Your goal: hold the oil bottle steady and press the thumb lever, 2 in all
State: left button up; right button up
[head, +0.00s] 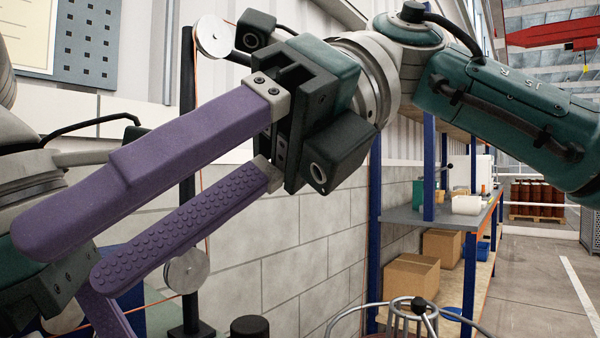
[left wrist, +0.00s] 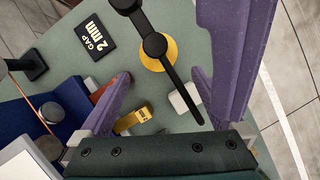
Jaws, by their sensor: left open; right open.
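I cannot pick out the oil bottle or its thumb lever with certainty. In the left wrist view, a yellow round piece (left wrist: 158,55) lies under a long black part (left wrist: 152,40) on the green surface (left wrist: 190,25). My left gripper (left wrist: 165,85) is open around empty space, its purple fingers on either side of that view. In the head view the left gripper is mostly hidden at the lower left. My right gripper (head: 72,255) is open and empty, high in the foreground, with its two long purple fingers pointing to the lower left.
The surface also holds a black "GAP 2 mm" sign (left wrist: 92,38), a gold piece (left wrist: 133,119) and a white block (left wrist: 185,98). A dark post (head: 187,100) carries pulleys (head: 187,270) and orange cord. Shelving (head: 400,213) with boxes stands right; open floor (head: 545,275) lies beyond.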

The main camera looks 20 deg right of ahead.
pick_arm(q)
jog(key=x, duration=1)
jog(key=shift+a, duration=0.1)
pick_arm(e)
jog(key=w+d+r+n+t+h, duration=0.2)
jog(key=w+d+n+t+h, duration=0.1)
jog(key=w+d+h, duration=0.4)
jog(key=w+d+n, duration=0.1)
jog(key=d, duration=0.1)
jog(key=shift+d+t, duration=0.3)
jog(key=shift+t, duration=0.1)
pick_arm(q)
jog(key=shift+c, duration=0.2)
pick_arm(e)
jog(key=shift+w, duration=0.1)
pick_arm(q)
grip_shut()
pick_arm(e)
grip_shut()
dwell(0.8)
